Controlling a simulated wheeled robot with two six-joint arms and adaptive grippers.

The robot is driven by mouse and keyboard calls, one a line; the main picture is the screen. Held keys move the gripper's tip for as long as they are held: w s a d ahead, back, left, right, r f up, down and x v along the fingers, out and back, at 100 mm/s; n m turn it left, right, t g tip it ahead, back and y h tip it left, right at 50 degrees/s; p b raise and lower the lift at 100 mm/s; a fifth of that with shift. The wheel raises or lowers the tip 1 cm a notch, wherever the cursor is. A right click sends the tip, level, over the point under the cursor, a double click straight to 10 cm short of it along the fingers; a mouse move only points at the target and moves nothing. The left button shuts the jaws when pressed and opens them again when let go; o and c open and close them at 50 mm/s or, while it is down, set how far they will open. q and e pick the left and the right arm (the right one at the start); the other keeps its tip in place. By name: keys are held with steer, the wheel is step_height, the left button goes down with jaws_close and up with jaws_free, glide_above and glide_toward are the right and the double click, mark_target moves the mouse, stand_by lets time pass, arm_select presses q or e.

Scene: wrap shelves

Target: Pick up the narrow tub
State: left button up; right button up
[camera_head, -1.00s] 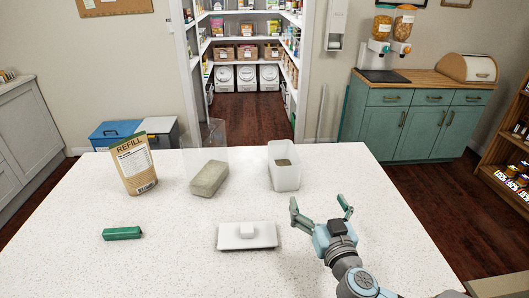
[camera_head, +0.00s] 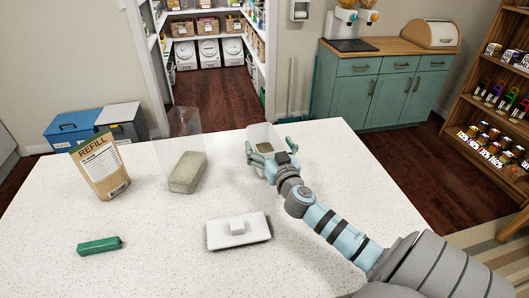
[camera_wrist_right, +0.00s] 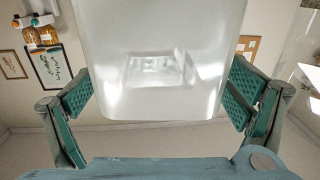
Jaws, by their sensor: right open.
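The narrow tub (camera_head: 263,131) is a translucent whitish container standing upright at the far side of the speckled white counter, with something brownish inside. My right gripper (camera_head: 270,151) is open at its near side, partly hiding it. In the right wrist view the tub (camera_wrist_right: 155,50) fills the space between the two teal finger pads (camera_wrist_right: 157,92). Gaps seem to show beside the pads, and I cannot tell whether either touches. My left gripper is out of view.
A tan block (camera_head: 187,172) stands by a clear upright bag or container (camera_head: 178,130). A REFILL pouch (camera_head: 102,165) stands left of it. A green bar (camera_head: 99,246) and a white lid with a knob (camera_head: 239,234) lie nearer. Bare counter separates them.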

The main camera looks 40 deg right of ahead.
steer(key=shift+x, duration=0.75)
steer(key=shift+r, duration=0.1)
steer(key=shift+c, duration=0.6)
steer(key=c, duration=1.8)
